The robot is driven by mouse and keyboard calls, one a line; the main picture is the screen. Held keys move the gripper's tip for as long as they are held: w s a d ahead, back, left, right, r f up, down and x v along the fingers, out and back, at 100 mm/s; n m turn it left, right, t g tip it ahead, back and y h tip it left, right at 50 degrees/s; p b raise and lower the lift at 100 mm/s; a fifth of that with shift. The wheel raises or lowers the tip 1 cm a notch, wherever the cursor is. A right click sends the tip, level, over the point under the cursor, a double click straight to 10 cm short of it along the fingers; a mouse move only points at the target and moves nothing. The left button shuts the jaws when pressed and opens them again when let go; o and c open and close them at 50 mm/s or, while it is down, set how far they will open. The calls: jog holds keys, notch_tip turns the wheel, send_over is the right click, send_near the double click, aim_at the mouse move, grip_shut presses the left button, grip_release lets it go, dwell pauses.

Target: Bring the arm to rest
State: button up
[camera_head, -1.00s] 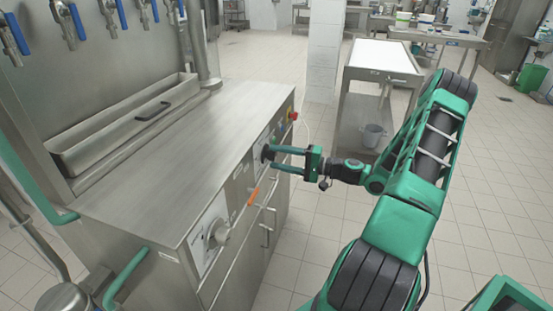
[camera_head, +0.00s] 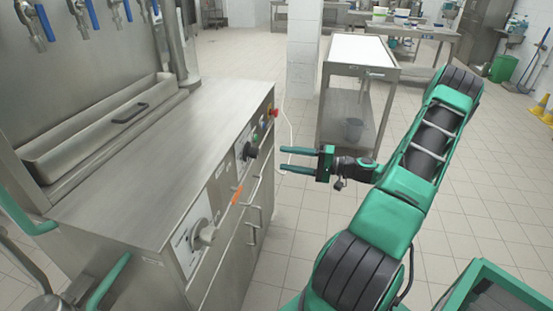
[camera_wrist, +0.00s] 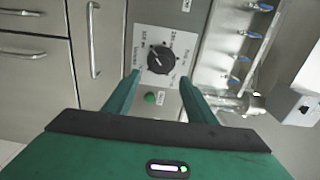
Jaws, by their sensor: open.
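My gripper (camera_head: 281,160) is open and empty, its two green fingers pointing left toward the front panel of the steel cup filler (camera_head: 150,150). A gap shows between the fingertips and the panel. A black dial knob (camera_head: 250,151) on that panel lies just left of the fingertips. In the wrist view my gripper (camera_wrist: 158,90) has its fingers spread, with the black dial knob (camera_wrist: 161,59) on its white scale plate ahead between them. A green button (camera_wrist: 150,98) sits below the knob.
A larger dial (camera_head: 203,235), an orange switch (camera_head: 237,194) and a red button (camera_head: 274,113) are on the same panel. The tiled floor to the right is mostly open.

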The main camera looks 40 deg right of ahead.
jog(key=shift+s+d, duration=0.2)
jog(key=shift+s, duration=0.05)
dwell(0.4)
jog(key=s+a+f+n+g+h, duration=0.25)
jog(key=s+a+n+g, duration=0.25)
jog(key=a+g, duration=0.6)
jog(key=s+r+g+h, duration=0.1)
jog(key=s+r+h, duration=0.3)
jog(key=s+r, duration=0.3)
jog(key=s+a+r+m+g+h, duration=0.1)
jog(key=s+r+h, duration=0.3)
jog(key=s+r, duration=0.4)
jog(key=s+g, duration=0.1)
jog(key=s, duration=0.5)
jog(key=shift+s, duration=0.4)
